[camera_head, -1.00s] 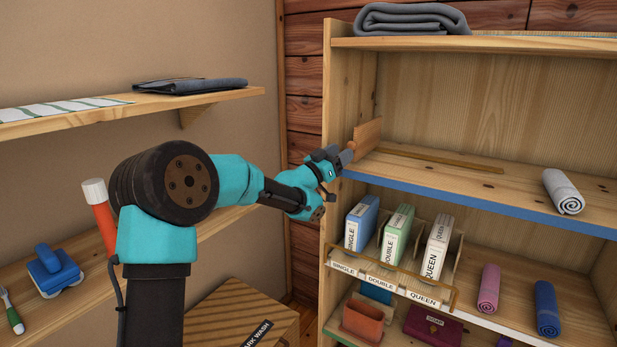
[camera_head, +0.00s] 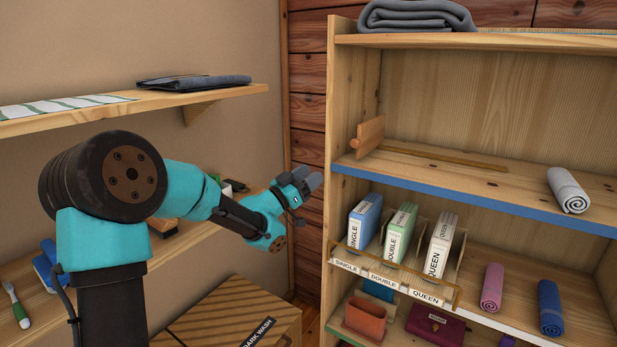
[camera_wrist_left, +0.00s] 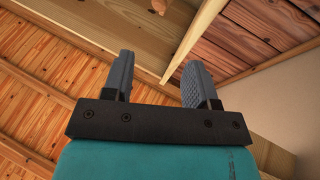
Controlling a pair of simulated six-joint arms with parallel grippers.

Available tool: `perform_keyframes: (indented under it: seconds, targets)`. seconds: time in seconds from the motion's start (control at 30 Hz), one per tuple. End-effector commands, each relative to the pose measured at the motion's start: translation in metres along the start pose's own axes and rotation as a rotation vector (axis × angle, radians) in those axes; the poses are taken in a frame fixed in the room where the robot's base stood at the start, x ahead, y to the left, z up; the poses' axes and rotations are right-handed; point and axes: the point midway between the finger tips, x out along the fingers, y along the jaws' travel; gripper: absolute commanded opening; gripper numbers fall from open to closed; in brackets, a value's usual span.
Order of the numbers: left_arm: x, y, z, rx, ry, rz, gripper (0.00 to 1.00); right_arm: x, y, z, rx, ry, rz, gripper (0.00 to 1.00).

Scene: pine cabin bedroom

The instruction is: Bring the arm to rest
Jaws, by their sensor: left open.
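My left gripper (camera_head: 309,181) is in front of the wood-plank wall, just left of the shelf unit's left side panel. In the left wrist view, its two grey fingers (camera_wrist_left: 158,82) stand apart with nothing between them. My teal and black left arm comes in from the left and crosses in front of the left wall shelves. My right gripper is in no view.
The shelf unit (camera_head: 341,110) stands right of the gripper, with a wooden paddle-like piece (camera_head: 369,136) on its blue-edged shelf. Labelled boxes (camera_head: 402,232) sit below, beside rolled towels (camera_head: 492,287). A striped wooden box (camera_head: 225,318) stands on the floor. Wall shelves (camera_head: 60,119) line the left.

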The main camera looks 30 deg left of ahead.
Motion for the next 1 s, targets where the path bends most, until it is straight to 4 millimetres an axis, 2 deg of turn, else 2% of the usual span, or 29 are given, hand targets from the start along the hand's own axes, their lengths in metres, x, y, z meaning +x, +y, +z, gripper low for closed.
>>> perform_keyframes:
  seconds: [0.3, 0.37, 0.47, 0.57, 0.77, 0.8, 0.87, 1.0]
  targets:
    - [0.000, 0.000, 0.002, -0.002, -0.004, -0.002, 0.53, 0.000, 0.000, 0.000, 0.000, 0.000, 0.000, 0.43]
    - [-0.001, 0.000, 0.008, -0.009, -0.016, -0.008, 0.53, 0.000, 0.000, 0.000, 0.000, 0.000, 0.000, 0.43]
    - [-0.004, -0.001, 0.030, -0.033, -0.060, -0.033, 0.53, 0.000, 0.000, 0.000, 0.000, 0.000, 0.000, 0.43]
    - [-0.013, 0.000, 0.070, -0.075, -0.144, -0.076, 0.53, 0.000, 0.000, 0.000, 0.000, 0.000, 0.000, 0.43]
    - [-0.051, 0.012, 0.177, -0.193, -0.393, -0.185, 0.53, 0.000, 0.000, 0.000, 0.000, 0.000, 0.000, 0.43]
    - [-0.062, 0.016, 0.199, -0.217, -0.447, -0.206, 0.53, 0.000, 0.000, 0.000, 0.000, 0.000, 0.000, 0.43]
    - [-0.078, 0.025, 0.229, -0.253, -0.529, -0.234, 0.53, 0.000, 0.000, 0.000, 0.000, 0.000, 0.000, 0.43]
    - [-0.124, 0.050, 0.295, -0.337, -0.727, -0.292, 0.53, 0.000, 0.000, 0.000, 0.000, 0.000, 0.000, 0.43]
